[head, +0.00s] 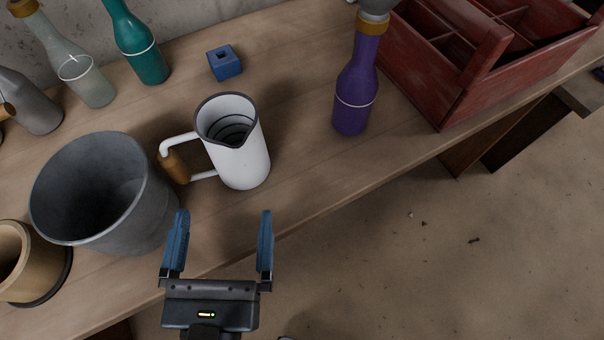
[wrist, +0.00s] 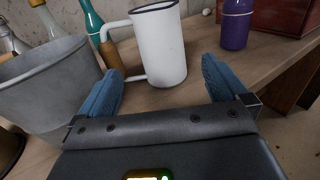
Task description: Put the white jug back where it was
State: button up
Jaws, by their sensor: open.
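The white jug (head: 243,160) stands upright on the wooden bench, with a dark rim, dark rings inside and a wooden grip on its handle at the left. It also shows in the wrist view (wrist: 160,48), ahead of the fingers. My gripper (head: 220,217) is open and empty, in front of the jug near the bench's front edge. Its two blue fingers are spread and apart from the jug in the head view. The wrist view shows the gripper too (wrist: 163,80), with the jug's lower body beyond the gap between the fingers.
A grey bucket (head: 118,215) stands close left of the handle, and a tan cup (head: 30,265) is farther left. A purple bottle (head: 355,95) stands right, before a red crate (head: 440,75). A blue block (head: 224,66) and teal bottle (head: 140,50) are behind. Bench is clear between jug and purple bottle.

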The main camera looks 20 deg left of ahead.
jog(key=d+f+m+g+h, duration=0.1)
jog(key=d+f+m+g, duration=0.1)
jog(key=d+f+m, duration=0.45)
jog(key=d+f+m+g+h, duration=0.15)
jog(key=d+f+m, duration=0.25)
jog(key=d+m, duration=0.55)
jog(key=s+d+r+m+h, duration=0.2)
jog(key=s+d+r+m, duration=0.3)
jog(key=d+m, duration=0.5)
jog(key=s+d+r+m+t+h, duration=0.1)
jog(key=s+d+r+m+h, duration=0.1)
jog(key=s+d+r+m, duration=0.3)
jog(key=d+r+m, duration=0.1)
jog(key=d+m, duration=0.3)
jog(key=m, duration=0.5)
jog(key=shift+s+d, duration=0.15)
jog(key=shift+d, duration=0.25)
